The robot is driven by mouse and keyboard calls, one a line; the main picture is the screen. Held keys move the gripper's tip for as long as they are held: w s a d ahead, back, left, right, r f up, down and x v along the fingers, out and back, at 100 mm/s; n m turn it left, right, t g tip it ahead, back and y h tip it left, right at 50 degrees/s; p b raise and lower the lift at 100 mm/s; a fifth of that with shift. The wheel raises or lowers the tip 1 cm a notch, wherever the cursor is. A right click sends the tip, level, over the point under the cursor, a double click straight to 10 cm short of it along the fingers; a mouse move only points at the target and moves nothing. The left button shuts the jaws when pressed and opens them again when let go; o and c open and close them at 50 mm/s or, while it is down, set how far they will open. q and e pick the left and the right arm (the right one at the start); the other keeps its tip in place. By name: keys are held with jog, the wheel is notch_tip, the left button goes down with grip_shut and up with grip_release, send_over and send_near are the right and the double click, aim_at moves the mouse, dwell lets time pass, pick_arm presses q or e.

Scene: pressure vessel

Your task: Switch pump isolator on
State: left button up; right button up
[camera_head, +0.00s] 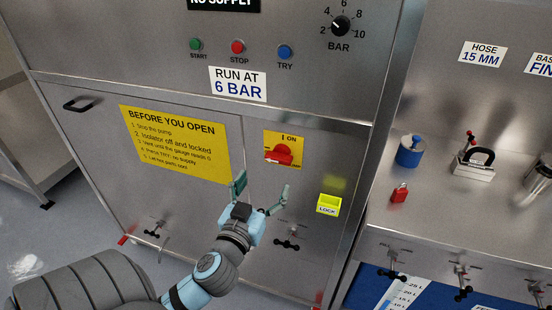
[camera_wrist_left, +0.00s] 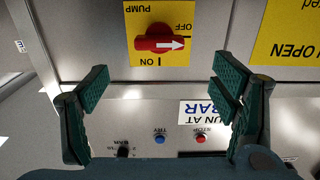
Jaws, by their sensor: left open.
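The pump isolator is a red rotary handle (camera_head: 279,153) on a yellow plate on the steel cabinet front, below the RUN AT 6 BAR label. In the left wrist view, which is upside down, the handle (camera_wrist_left: 158,43) lies across the plate and its white arrow points to OFF; ON is a quarter turn away. My left gripper (camera_head: 262,189) is open and empty, below and in front of the isolator in the head view. In the wrist view its fingers (camera_wrist_left: 163,85) are spread wide, apart from the handle. My right gripper is not in view.
A yellow warning sign (camera_head: 173,143) is left of the isolator and a yellow LOCK box (camera_head: 328,204) is to its lower right. START, STOP and TRY buttons are above. A bench at right holds a red padlock (camera_head: 399,193) and a blue cylinder (camera_head: 410,151).

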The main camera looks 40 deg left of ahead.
aim_at(277, 161)
pick_arm(q)
jog(key=p+x, duration=0.1)
jog(key=x, duration=0.8)
jog(key=shift+w, duration=0.25)
jog(key=c, duration=1.2)
